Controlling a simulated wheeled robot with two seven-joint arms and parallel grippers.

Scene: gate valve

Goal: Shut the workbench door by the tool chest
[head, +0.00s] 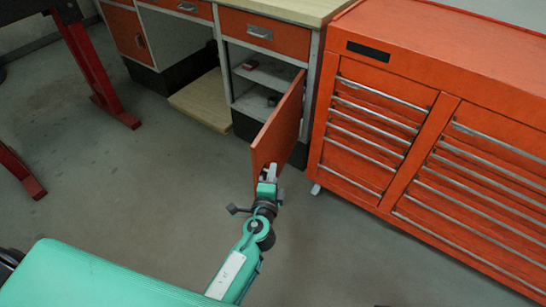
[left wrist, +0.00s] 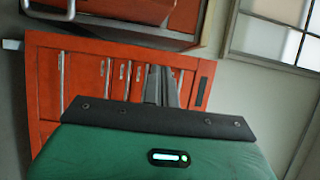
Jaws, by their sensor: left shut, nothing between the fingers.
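The orange workbench door (head: 280,123) stands wide open, swung out from the cabinet beside the tool chest. The open compartment (head: 258,75) behind it shows shelves with small items. My left gripper (head: 270,171) is shut and empty at the lower, free end of the door. I cannot tell whether its fingertips touch the panel. In the left wrist view, the closed fingers (left wrist: 161,84) point toward the orange tool chest (left wrist: 85,75). My right gripper is not in view.
The orange tool chest (head: 385,115) stands just right of the door, with a narrow floor gap between them. A wooden board (head: 203,101) lies low under the bench. A red metal frame (head: 88,65) stands at the left. The grey floor (head: 140,180) at centre left is clear.

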